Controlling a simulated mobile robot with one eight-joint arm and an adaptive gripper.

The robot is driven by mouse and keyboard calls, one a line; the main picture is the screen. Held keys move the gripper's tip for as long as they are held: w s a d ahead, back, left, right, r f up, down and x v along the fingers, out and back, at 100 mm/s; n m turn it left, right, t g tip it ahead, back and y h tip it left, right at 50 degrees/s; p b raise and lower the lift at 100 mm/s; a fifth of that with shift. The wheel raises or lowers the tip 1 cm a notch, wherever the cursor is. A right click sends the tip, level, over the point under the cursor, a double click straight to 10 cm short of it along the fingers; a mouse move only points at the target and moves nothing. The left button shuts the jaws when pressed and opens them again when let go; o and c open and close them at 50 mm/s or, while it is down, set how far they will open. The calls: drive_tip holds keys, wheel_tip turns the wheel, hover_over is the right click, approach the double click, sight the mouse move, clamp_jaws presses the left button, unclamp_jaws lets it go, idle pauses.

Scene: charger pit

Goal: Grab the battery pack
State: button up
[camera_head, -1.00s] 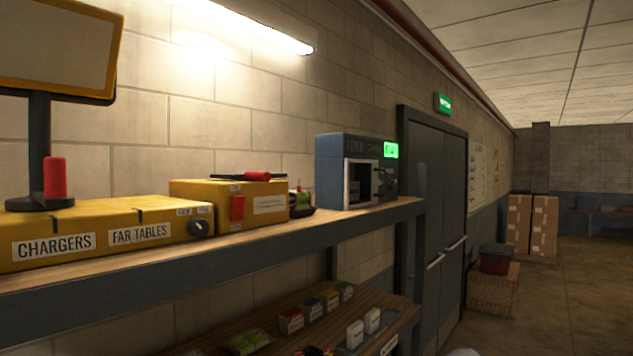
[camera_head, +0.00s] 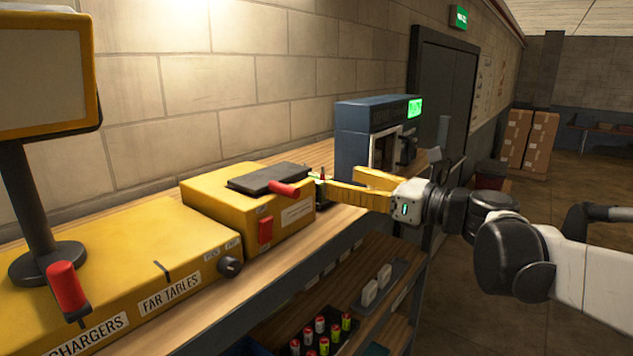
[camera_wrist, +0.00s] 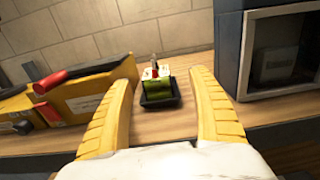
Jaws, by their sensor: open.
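A small green and white pack (camera_wrist: 152,84) with a dark and red bit on top, which looks like the battery pack, sits in a black tray (camera_wrist: 161,103) on the wooden shelf. In the head view the pack (camera_head: 319,186) is just past my fingertips and mostly hidden by a finger. My gripper (camera_head: 345,182) reaches in from the right, open and empty, with yellow fingers. In the wrist view my gripper (camera_wrist: 162,68) has one finger on each side of the pack, with a gap on both sides.
A yellow box (camera_head: 233,212) with a red-handled tool (camera_head: 282,188) on top stands left of the pack. A blue-grey machine (camera_head: 366,141) with an open front stands to the right. A yellow charger unit (camera_head: 140,275) fills the near shelf. A lower shelf holds several batteries (camera_head: 320,325).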

sight(318, 178)
drive_tip(key=x, duration=0.2)
drive_tip(key=p+x, duration=0.1)
drive_tip(key=x, duration=0.2)
drive_tip(key=shift+s+a+f+p, duration=0.2)
drive_tip(key=shift+a+f+p, duration=0.1)
drive_tip(key=shift+a+p, duration=0.15)
drive_tip(key=shift+w+a+f, duration=0.15)
drive_tip(key=shift+w+a, duration=0.15)
drive_tip(key=shift+w, duration=0.05)
drive_tip(key=shift+s, duration=0.15)
drive_tip(key=c, duration=1.5)
